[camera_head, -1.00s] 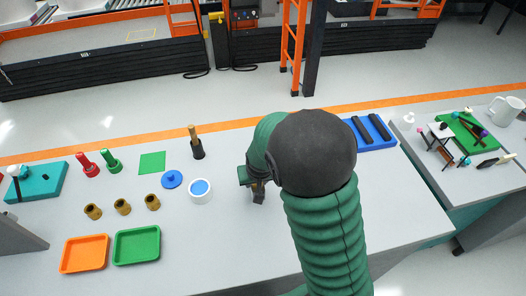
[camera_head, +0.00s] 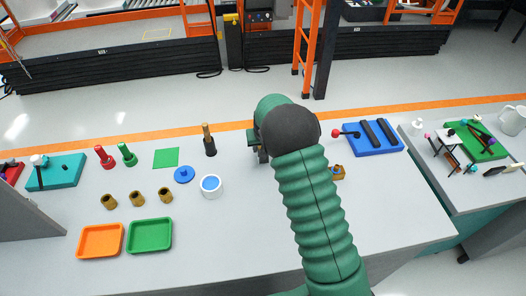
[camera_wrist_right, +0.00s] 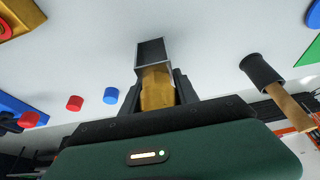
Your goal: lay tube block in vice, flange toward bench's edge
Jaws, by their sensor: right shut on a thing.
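My right gripper (camera_head: 261,150) is above the middle of the bench, mostly hidden by my green arm. In the right wrist view its dark fingers (camera_wrist_right: 161,92) are shut on a golden block (camera_wrist_right: 156,82) with a dark grey square, hollow-looking end (camera_wrist_right: 151,52) pointing away from the palm. This seems to be the tube block; which end is its flange I cannot tell. The vice (camera_head: 375,138), a blue base with two dark bars and a red-knobbed handle, is on the bench to the right of the gripper, apart from it. My left gripper is not in view.
A small golden object (camera_head: 338,172) lies near the vice, partly behind my arm. A black-and-gold brush-like tool (camera_head: 209,140), white cup (camera_head: 211,186) and blue lid (camera_head: 184,174) stand left of the gripper. Orange (camera_head: 101,241) and green (camera_head: 150,236) trays are at front left.

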